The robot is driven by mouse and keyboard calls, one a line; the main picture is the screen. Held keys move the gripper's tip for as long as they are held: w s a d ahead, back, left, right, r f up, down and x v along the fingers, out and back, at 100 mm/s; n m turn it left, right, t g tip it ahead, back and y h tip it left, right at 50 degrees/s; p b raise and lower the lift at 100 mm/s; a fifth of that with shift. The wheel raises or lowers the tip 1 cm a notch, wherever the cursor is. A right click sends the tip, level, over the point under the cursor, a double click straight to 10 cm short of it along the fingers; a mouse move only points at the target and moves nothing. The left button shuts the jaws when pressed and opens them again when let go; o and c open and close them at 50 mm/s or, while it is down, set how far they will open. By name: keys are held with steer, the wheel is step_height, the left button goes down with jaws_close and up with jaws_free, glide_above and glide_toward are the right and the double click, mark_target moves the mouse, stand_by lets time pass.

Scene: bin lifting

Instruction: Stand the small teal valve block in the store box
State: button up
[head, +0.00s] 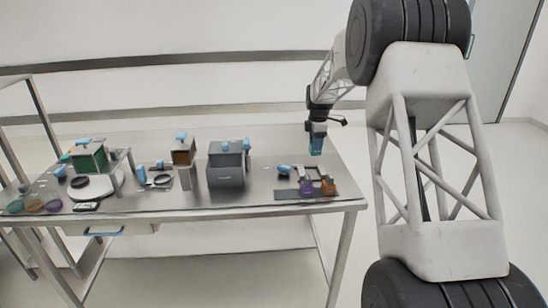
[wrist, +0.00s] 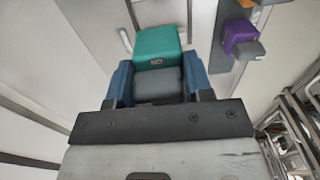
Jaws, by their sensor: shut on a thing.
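My gripper (head: 317,136) is above the right end of the metal table, shut on the small teal valve block (head: 316,149). In the wrist view, the block (wrist: 158,42) sits between the blue fingers of my gripper (wrist: 159,75), with its teal part sticking out and a dark grey part between the fingers. The block is clear of the table. A dark grey box (head: 226,174) with blue fittings stands left of my gripper. A brown box (head: 183,157) and a green box (head: 90,159) stand farther left. I cannot tell which one is the store box.
Purple (head: 306,187) and orange (head: 328,187) blocks stand near the table's right front, by a dark mat (head: 293,195) and a blue-ended part (head: 284,170).

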steer(key=shift+r, duration=0.1)
steer(key=a+m, duration=0.1)
steer(key=s+r+m, duration=0.1)
steer(key=m, duration=0.1)
steer(key=s+a+m, duration=0.1)
steer(key=m, duration=0.1)
steer(key=shift+a+r, duration=0.3)
steer(key=shift+r, duration=0.1)
steer(key=n, duration=0.5)
glide_toward(224, 156)
steer(key=s, duration=0.1)
steer(key=s+f, duration=0.1)
steer(key=s, duration=0.3)
steer(key=shift+d+f, duration=0.25)
steer(key=shift+f, duration=0.15)
steer(key=shift+f, duration=2.55)
